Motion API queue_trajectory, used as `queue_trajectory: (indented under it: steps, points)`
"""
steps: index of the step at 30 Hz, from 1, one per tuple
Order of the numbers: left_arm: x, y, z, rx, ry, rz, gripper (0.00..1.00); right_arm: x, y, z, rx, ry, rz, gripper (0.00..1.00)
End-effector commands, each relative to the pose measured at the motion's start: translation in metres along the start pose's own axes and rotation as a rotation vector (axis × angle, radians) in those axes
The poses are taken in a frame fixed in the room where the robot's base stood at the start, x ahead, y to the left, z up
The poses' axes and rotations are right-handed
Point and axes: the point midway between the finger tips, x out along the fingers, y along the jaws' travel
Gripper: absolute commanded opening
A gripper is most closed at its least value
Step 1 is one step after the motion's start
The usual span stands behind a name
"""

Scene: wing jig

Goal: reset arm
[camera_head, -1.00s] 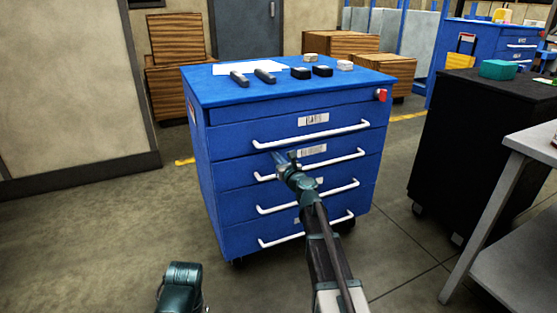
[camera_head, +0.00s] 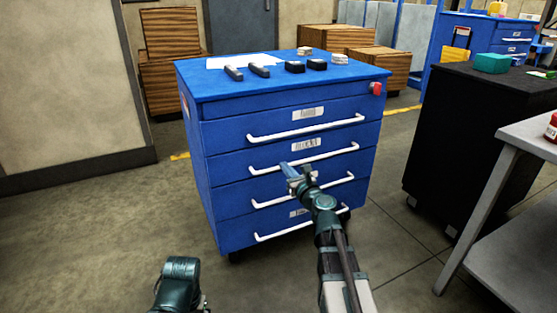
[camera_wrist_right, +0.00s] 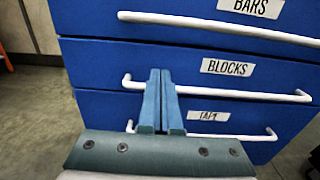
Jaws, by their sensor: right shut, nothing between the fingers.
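My right gripper (camera_head: 286,168) is in front of the blue drawer cabinet (camera_head: 225,215), and its fingers are shut with nothing between them. In the right wrist view the closed blue fingers (camera_wrist_right: 160,100) point at the cabinet front. They overlap the white handle of the drawer labelled BLOCKS (camera_wrist_right: 228,67) in the picture; I cannot tell the gap. All the drawers look shut. Part of my left arm (camera_head: 180,283) shows at the bottom of the head view; its fingers are not visible.
Two dark bars (camera_head: 259,71), two black blocks (camera_head: 317,64), pale blocks (camera_head: 339,59) and white paper (camera_head: 228,62) lie on the cabinet top. A black cabinet (camera_head: 465,130) and a grey table (camera_head: 510,150) stand to the right. The floor at left is clear.

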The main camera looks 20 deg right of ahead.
Motion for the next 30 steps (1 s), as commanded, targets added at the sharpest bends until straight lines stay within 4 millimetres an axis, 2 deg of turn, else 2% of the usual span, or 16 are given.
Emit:
queue_trajectory:
  steps: [1,3,12,14,16,17,19,23,24,26,27,30]
  points:
    - [0.000,0.000,0.000,0.000,0.000,0.000,0.92,-0.011,0.001,0.000,0.000,0.000,-0.001,0.00]
    - [0.000,0.000,0.000,0.000,0.000,0.000,0.92,-0.016,0.001,0.000,0.000,0.000,-0.001,0.00]
    - [0.000,0.000,0.000,0.000,0.000,0.000,0.92,-0.018,0.000,0.000,-0.002,0.000,0.001,0.00]
    - [-0.001,0.000,0.000,0.000,0.000,0.000,0.92,-0.018,0.005,0.000,-0.020,0.005,0.014,0.00]
    - [-0.004,0.000,0.000,0.000,0.000,0.000,0.92,-0.016,0.023,-0.001,-0.088,0.019,0.058,0.00]
    - [-0.006,-0.001,0.000,0.001,0.000,0.000,0.92,-0.016,0.035,-0.002,-0.135,0.028,0.089,0.00]
    - [-0.012,-0.001,0.001,0.001,0.000,0.000,0.92,-0.016,0.072,-0.006,-0.292,0.055,0.191,0.00]
    - [-0.025,-0.003,0.001,0.003,0.000,-0.001,0.92,-0.031,0.162,-0.029,-0.703,0.100,0.474,0.00]
    - [-0.029,-0.003,0.002,0.003,0.000,-0.001,0.92,-0.040,0.188,-0.039,-0.839,0.106,0.574,0.00]
    - [-0.035,-0.004,0.002,0.004,-0.001,-0.001,0.92,-0.059,0.225,-0.056,-1.049,0.108,0.737,0.00]
    - [-0.040,-0.004,0.002,0.005,-0.001,-0.001,0.92,-0.074,0.246,-0.069,-1.194,0.103,0.854,0.00]
    - [-0.051,-0.005,0.003,0.006,-0.001,-0.001,0.92,-0.119,0.286,-0.100,-1.548,0.068,1.172,0.00]
